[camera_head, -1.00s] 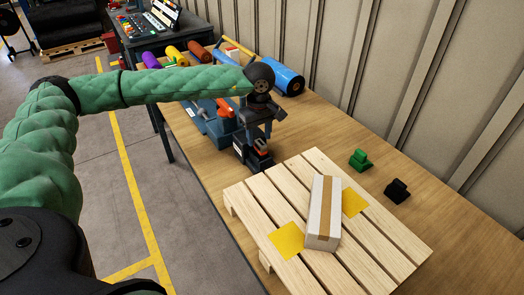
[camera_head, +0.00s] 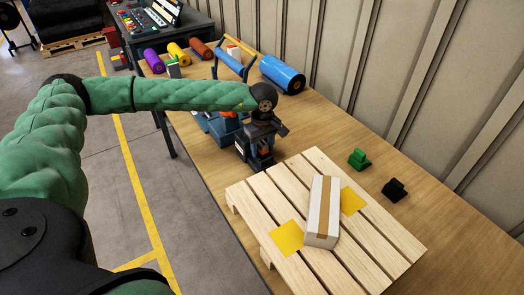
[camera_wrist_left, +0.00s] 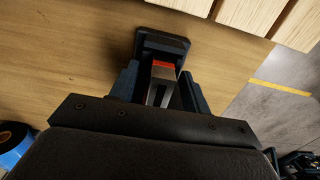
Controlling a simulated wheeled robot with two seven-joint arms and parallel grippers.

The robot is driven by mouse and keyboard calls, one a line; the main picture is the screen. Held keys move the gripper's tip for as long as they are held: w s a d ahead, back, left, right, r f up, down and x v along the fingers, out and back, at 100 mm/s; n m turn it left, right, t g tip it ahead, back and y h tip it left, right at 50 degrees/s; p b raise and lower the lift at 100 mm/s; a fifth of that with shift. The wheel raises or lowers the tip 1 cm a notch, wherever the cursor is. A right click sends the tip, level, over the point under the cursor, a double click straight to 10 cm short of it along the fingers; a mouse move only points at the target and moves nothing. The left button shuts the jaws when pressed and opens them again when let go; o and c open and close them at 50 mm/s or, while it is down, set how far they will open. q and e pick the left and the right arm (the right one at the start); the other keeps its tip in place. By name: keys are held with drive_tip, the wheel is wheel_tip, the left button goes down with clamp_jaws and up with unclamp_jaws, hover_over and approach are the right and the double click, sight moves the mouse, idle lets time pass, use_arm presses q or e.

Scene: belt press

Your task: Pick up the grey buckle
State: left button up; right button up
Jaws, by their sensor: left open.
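In the left wrist view a grey metallic piece (camera_wrist_left: 160,86), likely the grey buckle, stands with a red part at its far end on a dark holder (camera_wrist_left: 162,44). My left gripper (camera_wrist_left: 159,80) is open, with one dark finger on each side of this piece. I cannot tell whether the fingers touch it. In the head view my left gripper (camera_head: 260,143) points down over the dark holder on the wooden table and hides the grey piece. My right gripper is not in view.
A wooden pallet (camera_head: 262,197) with a taped white box (camera_head: 323,205) lies just in front of the holder. A green piece (camera_head: 358,158) and a black piece (camera_head: 395,190) lie to the right. A blue roll (camera_head: 282,74) and other rolls are at the back.

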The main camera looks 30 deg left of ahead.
use_arm(q)
clamp_jaws()
drive_tip(key=shift+r, duration=0.15)
drive_tip(key=shift+r, duration=0.25)
drive_tip(key=r, duration=0.2)
drive_tip(key=d+r, duration=0.1)
drive_tip(key=shift+s+r, duration=0.1)
drive_tip(key=shift+r, duration=0.3)
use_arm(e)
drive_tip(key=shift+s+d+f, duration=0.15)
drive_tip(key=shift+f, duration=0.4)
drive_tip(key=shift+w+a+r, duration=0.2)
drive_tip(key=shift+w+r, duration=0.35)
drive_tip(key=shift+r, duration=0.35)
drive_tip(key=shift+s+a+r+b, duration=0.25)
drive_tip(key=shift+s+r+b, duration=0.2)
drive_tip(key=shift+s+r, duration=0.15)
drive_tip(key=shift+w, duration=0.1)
use_arm(q)
drive_tip(key=s+d+r, duration=0.2)
drive_tip(key=d+r, duration=0.4)
drive_tip(key=d, duration=0.4)
drive_tip(key=shift+s+r, duration=0.25)
drive_tip(key=shift+s, duration=0.1)
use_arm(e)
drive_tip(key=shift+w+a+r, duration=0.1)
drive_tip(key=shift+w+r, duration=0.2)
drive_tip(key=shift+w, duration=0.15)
